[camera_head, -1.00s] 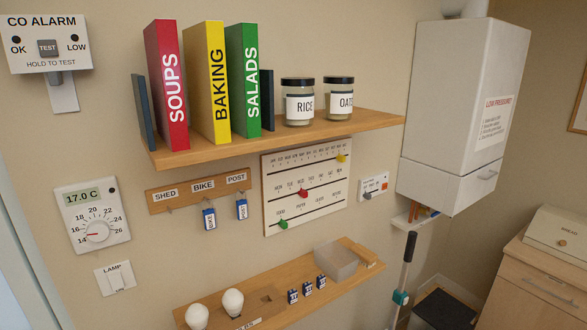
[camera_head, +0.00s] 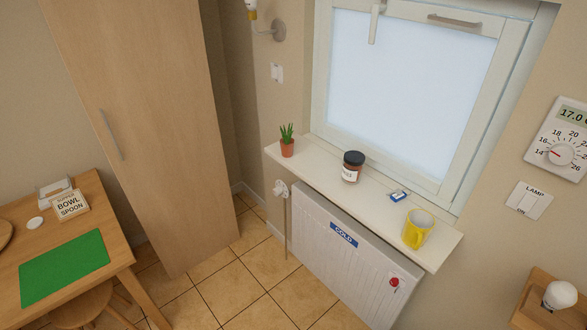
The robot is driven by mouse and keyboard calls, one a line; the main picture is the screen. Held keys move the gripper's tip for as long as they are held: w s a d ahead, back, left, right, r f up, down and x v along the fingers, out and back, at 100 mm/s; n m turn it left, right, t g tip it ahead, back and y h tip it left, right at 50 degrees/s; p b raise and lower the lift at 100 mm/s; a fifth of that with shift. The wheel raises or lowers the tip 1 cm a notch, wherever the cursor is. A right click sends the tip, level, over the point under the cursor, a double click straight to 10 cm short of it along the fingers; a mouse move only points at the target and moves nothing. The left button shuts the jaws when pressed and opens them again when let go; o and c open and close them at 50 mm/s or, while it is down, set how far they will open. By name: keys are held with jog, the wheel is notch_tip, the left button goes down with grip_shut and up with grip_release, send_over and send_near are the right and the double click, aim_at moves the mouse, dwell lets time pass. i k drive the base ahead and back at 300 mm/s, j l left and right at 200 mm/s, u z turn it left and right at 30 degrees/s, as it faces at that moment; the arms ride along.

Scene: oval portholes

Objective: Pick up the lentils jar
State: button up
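One jar (camera_head: 352,167) with a dark lid and reddish-brown contents stands upright on the white window sill (camera_head: 312,170). Its pale label is too small to read, so I cannot tell whether it is the lentils jar. No other jar shows in the head view now. My gripper is not in view.
A potted plant (camera_head: 287,141) stands left of the jar. A small blue-and-white item (camera_head: 398,196) and a yellow mug (camera_head: 417,229) are to its right. A radiator (camera_head: 340,250) is below the sill. A tall cabinet (camera_head: 140,120) and table (camera_head: 115,240) stand left. Tiled floor (camera_head: 240,290) lies between.

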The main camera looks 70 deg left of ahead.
aim_at(353, 164)
jog(key=u, duration=2)
jog(key=i+j+u, duration=0.1)
jog(key=i+j, duration=0.55)
jog(key=i+j+u, duration=0.15)
jog(key=i+j, duration=0.45)
jog(key=i, duration=0.3)
